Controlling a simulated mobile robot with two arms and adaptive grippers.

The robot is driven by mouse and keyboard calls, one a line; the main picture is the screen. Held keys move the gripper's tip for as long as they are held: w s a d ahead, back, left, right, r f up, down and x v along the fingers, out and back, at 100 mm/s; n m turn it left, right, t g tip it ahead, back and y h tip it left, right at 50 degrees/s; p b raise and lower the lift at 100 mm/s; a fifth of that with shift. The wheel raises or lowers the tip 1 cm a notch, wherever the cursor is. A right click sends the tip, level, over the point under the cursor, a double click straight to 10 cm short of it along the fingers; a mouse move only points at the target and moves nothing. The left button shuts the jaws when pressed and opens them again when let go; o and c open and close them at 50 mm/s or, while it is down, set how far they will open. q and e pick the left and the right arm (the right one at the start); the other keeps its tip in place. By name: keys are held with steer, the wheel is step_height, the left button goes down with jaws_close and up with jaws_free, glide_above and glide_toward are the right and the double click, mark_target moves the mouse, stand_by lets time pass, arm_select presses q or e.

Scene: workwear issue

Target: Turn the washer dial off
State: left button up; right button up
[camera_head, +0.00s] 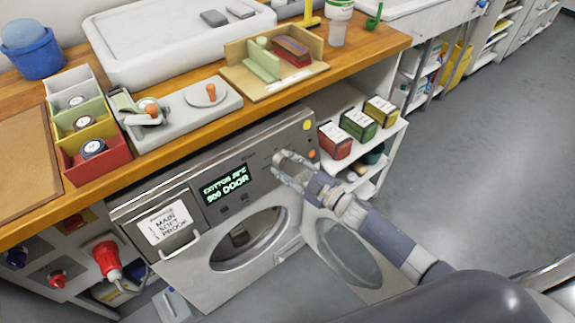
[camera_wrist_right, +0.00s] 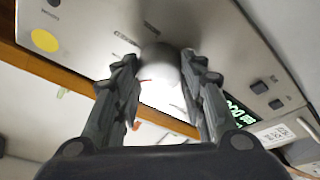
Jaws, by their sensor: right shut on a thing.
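The washer (camera_head: 208,284) is a grey front loader under the wooden counter, with its round door (camera_head: 349,252) swung open. My right gripper (camera_head: 285,160) is at the panel, right of the display. In the right wrist view the round grey dial (camera_wrist_right: 160,54) sits between the two fingers of the right gripper (camera_wrist_right: 162,68), which are shut on it. In the head view the gripper hides most of the dial. The dial's setting is not readable. My left gripper is not in view.
A yellow button (camera_wrist_right: 45,40) is on the panel beside the dial. Shelves with colored boxes (camera_head: 358,124) stand right of the washer. Open floor (camera_head: 480,170) lies farther right.

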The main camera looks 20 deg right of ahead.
steer(key=n, duration=0.2)
steer(key=n+g+p, duration=0.1)
steer(key=n, duration=0.2)
steer(key=shift+w+d+r+g+y, duration=0.1)
steer(key=shift+d+r+g+y, duration=0.05)
steer(key=shift+g+y, duration=0.2)
steer(key=shift+n+g+p, duration=0.35)
steer(key=shift+n+g, duration=0.2)
steer(key=shift+n, duration=1.05)
steer(key=o, duration=1.1)
steer(key=shift+c, duration=0.2)
steer(key=v, duration=1.2)
